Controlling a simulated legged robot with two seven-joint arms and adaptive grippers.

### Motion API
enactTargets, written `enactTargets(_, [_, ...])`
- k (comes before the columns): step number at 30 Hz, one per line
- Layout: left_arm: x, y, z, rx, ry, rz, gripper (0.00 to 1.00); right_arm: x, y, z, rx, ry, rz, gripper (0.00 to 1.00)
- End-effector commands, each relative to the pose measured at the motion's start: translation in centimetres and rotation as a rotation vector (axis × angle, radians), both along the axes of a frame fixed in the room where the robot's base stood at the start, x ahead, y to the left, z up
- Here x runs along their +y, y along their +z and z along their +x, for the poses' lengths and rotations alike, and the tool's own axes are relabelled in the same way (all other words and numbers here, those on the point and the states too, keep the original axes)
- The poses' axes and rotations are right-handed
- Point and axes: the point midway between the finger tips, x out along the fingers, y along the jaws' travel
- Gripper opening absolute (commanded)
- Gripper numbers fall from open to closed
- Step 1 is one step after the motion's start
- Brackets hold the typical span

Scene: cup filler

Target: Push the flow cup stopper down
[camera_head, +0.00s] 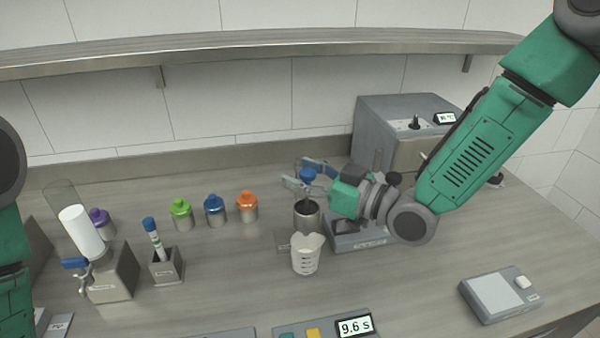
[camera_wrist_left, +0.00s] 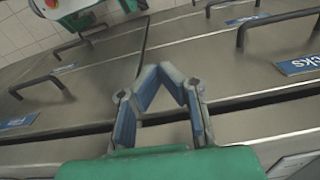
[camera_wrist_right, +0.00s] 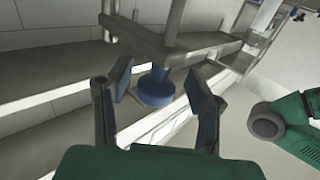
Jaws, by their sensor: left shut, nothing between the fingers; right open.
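The flow cup (camera_head: 307,217) is a dark metal cup, upright on a grey stand (camera_head: 366,240) right of the table's middle. A blue stopper (camera_head: 307,174) shows above the cup's mouth, and its blue round end also shows in the right wrist view (camera_wrist_right: 155,88). My right gripper (camera_head: 303,177) is open, its fingers on either side of the stopper. Whether the fingers touch it I cannot tell. My left gripper (camera_wrist_left: 168,72) is shut and empty, seen only in the left wrist view, in front of metal drawers with black handles.
A white beaker (camera_head: 305,259) stands close in front of the flow cup. Green (camera_head: 181,213), blue (camera_head: 215,211) and orange (camera_head: 247,207) lidded jars stand to the left. A grey box (camera_head: 402,128) stands behind my right arm. A scale (camera_head: 498,292) lies at front right.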

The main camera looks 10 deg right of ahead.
Motion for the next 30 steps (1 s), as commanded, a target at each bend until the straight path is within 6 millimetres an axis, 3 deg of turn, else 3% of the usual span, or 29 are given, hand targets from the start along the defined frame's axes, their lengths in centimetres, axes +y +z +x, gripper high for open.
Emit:
enactTargets(5, [-0.2,0.1,-0.3,0.002,-0.001,0.002,0.00,-1.5,-0.1,-1.1,0.004,-0.003,0.001,0.47])
enactTargets(18, [0.2,0.0,-0.3,0.001,0.000,-0.002,0.00,-6.5,-0.2,-6.8,0.006,0.000,-0.006,0.47])
enactTargets(30, [0.0,0.0,-0.2,0.003,-0.001,0.000,0.00,-7.5,-0.3,-7.6,0.007,0.001,-0.006,0.47])
